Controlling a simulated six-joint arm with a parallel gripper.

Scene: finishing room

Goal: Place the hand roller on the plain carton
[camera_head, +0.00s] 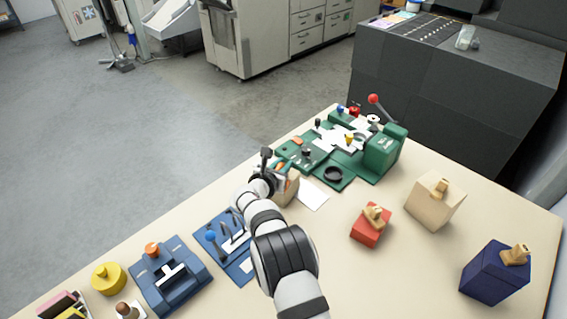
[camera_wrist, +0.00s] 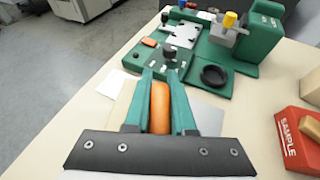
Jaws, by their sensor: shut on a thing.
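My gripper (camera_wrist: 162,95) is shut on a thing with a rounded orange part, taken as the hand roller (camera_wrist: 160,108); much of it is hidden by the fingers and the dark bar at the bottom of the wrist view. In the head view the orange part (camera_head: 293,179) shows beside my gripper (camera_head: 280,181), over the table's left-middle part. The plain carton (camera_head: 428,208) is tan and stands on the right of the table, well apart from my gripper. A small wooden piece (camera_head: 441,188) is on its top.
A red carton (camera_head: 366,236) marked SAMPLE and a navy carton (camera_head: 490,277) each carry a wooden piece. A green machine (camera_head: 383,150) stands at the back. Blue tools (camera_head: 170,280) are at the left. Bare tabletop (camera_head: 400,270) lies between the red and navy cartons.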

